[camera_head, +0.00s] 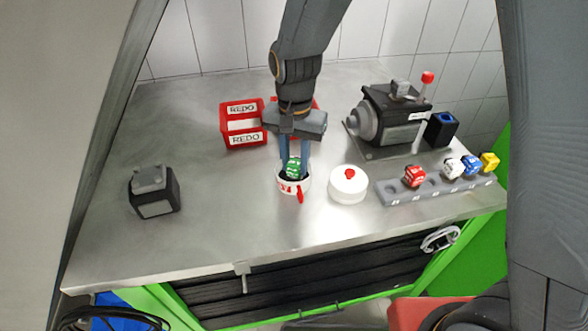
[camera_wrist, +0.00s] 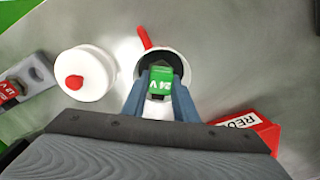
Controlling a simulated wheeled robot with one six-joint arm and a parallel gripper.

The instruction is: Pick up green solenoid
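The green solenoid (camera_head: 294,167), marked "24 V", sits upright in the opening of a white pot (camera_head: 287,187) with a red handle, near the middle of the steel table. It also shows in the wrist view (camera_wrist: 160,84). My gripper (camera_head: 295,165) points down from above, with one finger on each side of the solenoid. In the wrist view the fingertips (camera_wrist: 160,78) lie right alongside its two sides. I cannot tell whether they press on it. The solenoid's lower part is hidden in the pot.
A white lid (camera_head: 348,185) with a red knob lies right of the pot. A grey rack (camera_head: 437,190) with red, white, blue and yellow solenoids is farther right. Red REDO boxes (camera_head: 243,124) and a pump (camera_head: 385,118) stand behind. A black block (camera_head: 153,192) is at left.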

